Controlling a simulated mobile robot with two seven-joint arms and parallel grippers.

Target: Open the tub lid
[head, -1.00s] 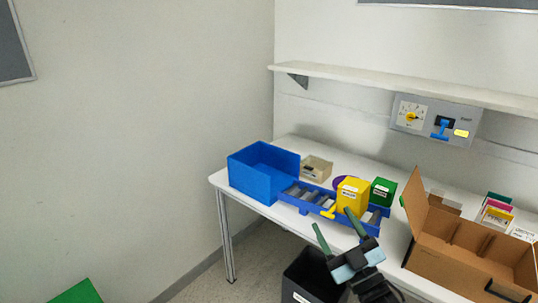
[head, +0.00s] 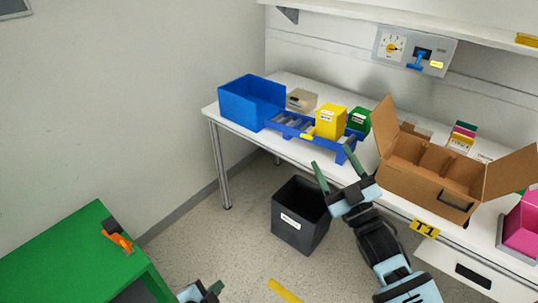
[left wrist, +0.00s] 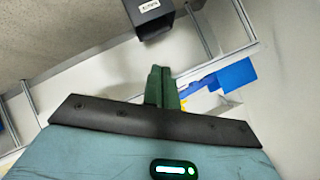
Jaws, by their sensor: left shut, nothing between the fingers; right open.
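A small beige tub-like box (head: 301,99) stands at the back of the white table, just right of the blue bin. It is small in the head view, and I cannot tell the state of its lid. My right gripper (head: 334,162) is open and empty, in front of the table edge and below the blue roller rack, apart from the beige box. My left gripper (head: 212,289) is at the bottom edge of the head view, far from the table and partly cut off. In the left wrist view its green fingers (left wrist: 160,86) are together with nothing between them.
A blue bin (head: 250,104), blue roller rack (head: 284,130), yellow box (head: 330,123), green box (head: 359,121) and open cardboard box (head: 428,188) occupy the white table. A dark bin (head: 299,225) stands on the floor. A green table (head: 60,255) is lower left. A switch panel (head: 412,52) hangs above.

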